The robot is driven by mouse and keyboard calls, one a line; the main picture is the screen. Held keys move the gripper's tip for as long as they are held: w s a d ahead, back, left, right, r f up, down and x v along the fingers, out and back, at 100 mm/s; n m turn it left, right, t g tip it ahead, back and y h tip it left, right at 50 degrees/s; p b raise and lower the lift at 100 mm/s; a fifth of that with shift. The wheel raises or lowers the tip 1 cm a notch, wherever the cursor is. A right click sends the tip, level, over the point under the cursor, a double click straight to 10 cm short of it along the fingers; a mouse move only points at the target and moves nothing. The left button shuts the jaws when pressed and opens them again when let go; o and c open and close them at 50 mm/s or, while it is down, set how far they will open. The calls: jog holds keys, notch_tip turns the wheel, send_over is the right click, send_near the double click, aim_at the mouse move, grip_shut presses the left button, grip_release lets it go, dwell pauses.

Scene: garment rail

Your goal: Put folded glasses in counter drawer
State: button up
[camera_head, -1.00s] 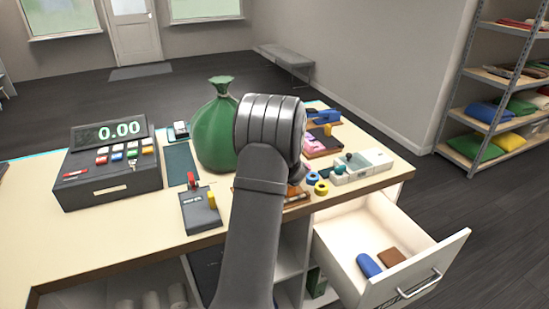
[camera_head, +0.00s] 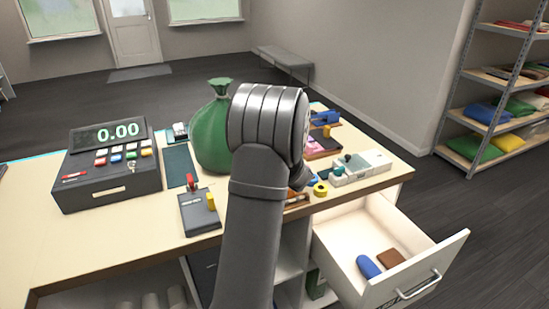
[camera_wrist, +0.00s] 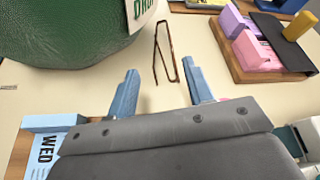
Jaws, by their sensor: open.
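The folded glasses (camera_wrist: 163,52), a thin brown frame, lie on the counter in the wrist view, just beyond my fingertips. My gripper (camera_wrist: 160,68) is open and empty, with its two blue fingers apart on either side of the near end of the glasses. It is not clear whether the fingers reach around them. In the head view my arm hides the fingers and the glasses. The counter drawer (camera_head: 440,262) is pulled open at the lower right. It holds a blue object (camera_head: 368,266) and a brown block (camera_head: 391,258).
A green sack (camera_head: 214,130) stands left of the glasses, close to my gripper. A tray with pink and purple blocks (camera_wrist: 258,50) is at the right. A cash register (camera_head: 108,165) and card reader (camera_head: 199,210) stand left. A yellow tape roll (camera_head: 320,189) lies near the counter edge.

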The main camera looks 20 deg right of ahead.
jog(key=shift+x, duration=4)
jog(key=shift+s+d+f, duration=0.1)
jog(key=shift+s+f, duration=0.05)
jog(key=shift+f, duration=0.05)
jog(key=c, duration=0.8)
jog(key=shift+r, duration=0.1)
